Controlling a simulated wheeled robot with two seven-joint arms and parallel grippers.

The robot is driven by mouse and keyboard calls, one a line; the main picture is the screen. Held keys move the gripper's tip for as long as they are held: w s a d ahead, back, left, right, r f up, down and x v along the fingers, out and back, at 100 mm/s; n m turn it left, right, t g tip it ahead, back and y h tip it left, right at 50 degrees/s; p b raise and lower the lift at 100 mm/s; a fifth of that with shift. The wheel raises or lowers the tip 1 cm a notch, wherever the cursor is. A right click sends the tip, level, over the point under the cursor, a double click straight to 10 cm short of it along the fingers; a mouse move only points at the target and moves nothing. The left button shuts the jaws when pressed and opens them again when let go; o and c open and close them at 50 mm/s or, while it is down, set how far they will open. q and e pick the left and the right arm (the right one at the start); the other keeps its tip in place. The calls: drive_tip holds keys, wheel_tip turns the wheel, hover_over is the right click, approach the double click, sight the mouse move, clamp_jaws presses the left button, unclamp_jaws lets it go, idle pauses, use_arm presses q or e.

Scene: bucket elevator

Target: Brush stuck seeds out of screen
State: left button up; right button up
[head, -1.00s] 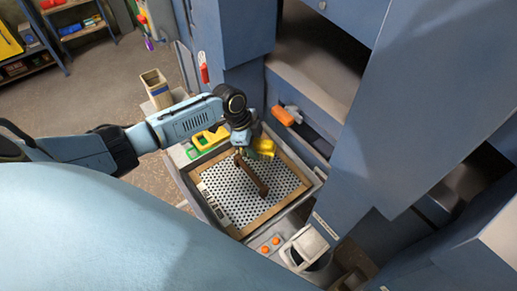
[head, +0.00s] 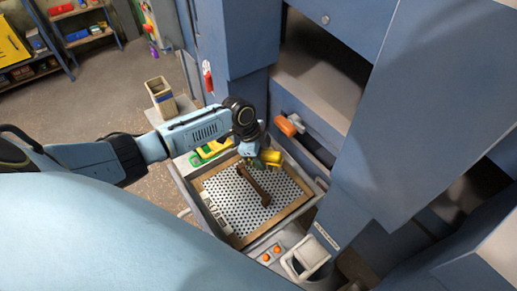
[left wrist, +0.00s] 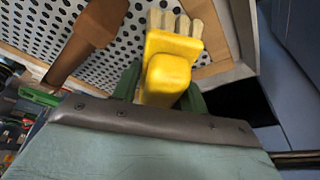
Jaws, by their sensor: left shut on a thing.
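The screen (head: 225,192) is a white perforated sheet in a wooden frame, set in a grey tray. It also shows at the top of the left wrist view (left wrist: 110,62). My left gripper (head: 258,158) is above the screen's far edge, its green fingers shut on a yellow brush (head: 271,157). In the left wrist view the brush (left wrist: 168,75) has pale bristles pointing away from the gripper. I cannot tell whether the bristles touch the screen. A brown bar-like piece (head: 254,186) lies across or above the screen. Seeds cannot be made out. My right gripper is out of view.
Green and yellow items (head: 209,151) lie beside the tray. A tan open box (head: 161,96) stands further back. An orange-ended part (head: 287,126) juts from the blue machine. Orange buttons (head: 272,252) sit at the tray's front. Tall blue panels close off the right.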

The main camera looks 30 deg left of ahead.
sight(293, 196)
use_arm(q)
drive_tip(key=shift+s+d+f, duration=0.1)
drive_tip(key=shift+s+d, duration=0.2)
drive_tip(key=shift+d, duration=0.35)
drive_tip(key=shift+s+d+f, duration=0.1)
drive_tip(key=shift+s+d, duration=0.15)
drive_tip(key=shift+d, duration=0.35)
drive_tip(key=shift+s+d+f, duration=0.1)
drive_tip(key=shift+s+d, duration=0.2)
drive_tip(key=shift+d, duration=0.35)
drive_tip(key=shift+s+d+f, duration=0.1)
drive_tip(key=shift+s+d, duration=0.3)
drive_tip(key=shift+d, duration=0.55)
drive_tip(key=shift+s+d+r, duration=0.1)
drive_tip(key=shift+s+d, duration=0.25)
drive_tip(key=shift+d, duration=0.55)
drive_tip(key=shift+s+d+f, duration=0.1)
drive_tip(key=shift+s+d, duration=0.3)
drive_tip(key=shift+d, duration=0.55)
drive_tip(key=shift+s+d+f, duration=0.1)
drive_tip(key=shift+s+d, duration=0.25)
drive_tip(key=shift+d, duration=0.4)
drive_tip(key=shift+s+d+f, duration=0.1)
drive_tip(key=shift+s+d, duration=0.2)
drive_tip(key=shift+d, duration=0.45)
drive_tip(key=shift+a, duration=0.1)
